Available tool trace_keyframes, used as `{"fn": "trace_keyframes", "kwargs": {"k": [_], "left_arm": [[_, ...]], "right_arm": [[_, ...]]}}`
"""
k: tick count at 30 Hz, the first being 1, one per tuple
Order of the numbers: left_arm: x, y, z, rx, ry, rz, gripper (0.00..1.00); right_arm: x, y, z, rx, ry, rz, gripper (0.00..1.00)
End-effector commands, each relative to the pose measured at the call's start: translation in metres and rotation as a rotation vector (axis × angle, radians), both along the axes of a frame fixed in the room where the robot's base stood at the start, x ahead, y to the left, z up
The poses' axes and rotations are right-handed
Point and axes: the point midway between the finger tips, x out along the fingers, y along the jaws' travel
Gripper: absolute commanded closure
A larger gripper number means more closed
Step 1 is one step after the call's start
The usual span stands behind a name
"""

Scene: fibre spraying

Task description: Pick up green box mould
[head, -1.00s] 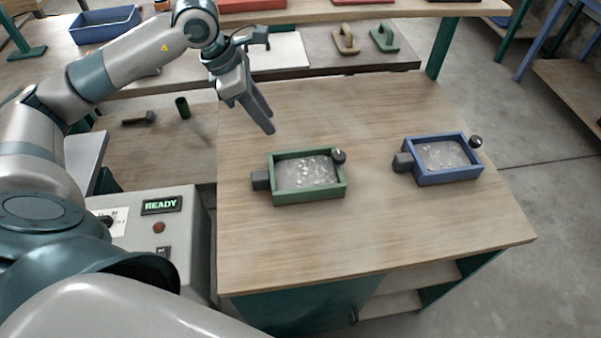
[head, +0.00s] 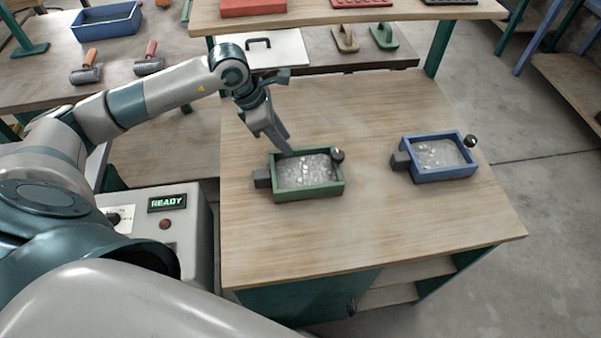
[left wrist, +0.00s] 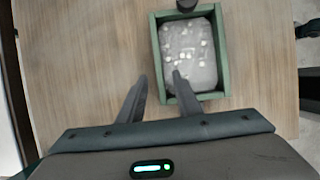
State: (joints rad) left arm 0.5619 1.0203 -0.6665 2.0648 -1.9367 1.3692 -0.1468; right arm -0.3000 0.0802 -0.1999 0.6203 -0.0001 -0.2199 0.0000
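The green box mould (head: 308,192) stands on the wooden table, filled with a grey speckled mix. It has a dark block on its left side and a dark round knob at its far right corner. In the left wrist view the green box mould (left wrist: 224,62) lies ahead of the fingers. My left gripper (head: 283,150) is just above the mould's far left corner, fingers pointing down. My right gripper is not in view.
A blue box mould (head: 447,174) stands to the right on the same table (head: 400,235). A control box with a READY display (head: 167,203) is at the left. The table's front is clear.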

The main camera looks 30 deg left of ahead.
Motion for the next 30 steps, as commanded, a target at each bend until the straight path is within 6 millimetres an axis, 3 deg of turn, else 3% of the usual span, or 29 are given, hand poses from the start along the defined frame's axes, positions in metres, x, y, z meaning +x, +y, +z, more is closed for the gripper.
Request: {"fn": "trace_keyframes", "kwargs": {"k": [8,13,19,30], "left_arm": [[0.008,-0.011,-0.012,-0.003,0.004,0.000,0.69],[0.014,-0.019,-0.031,-0.002,0.004,0.000,0.69],[0.017,-0.022,-0.044,0.000,0.001,0.000,0.69],[0.017,-0.021,-0.044,0.000,0.001,0.000,0.69]], "right_arm": [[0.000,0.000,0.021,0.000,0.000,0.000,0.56],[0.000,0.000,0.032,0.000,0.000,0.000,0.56],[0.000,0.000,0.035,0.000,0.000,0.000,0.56],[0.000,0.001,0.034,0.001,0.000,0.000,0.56]]}}
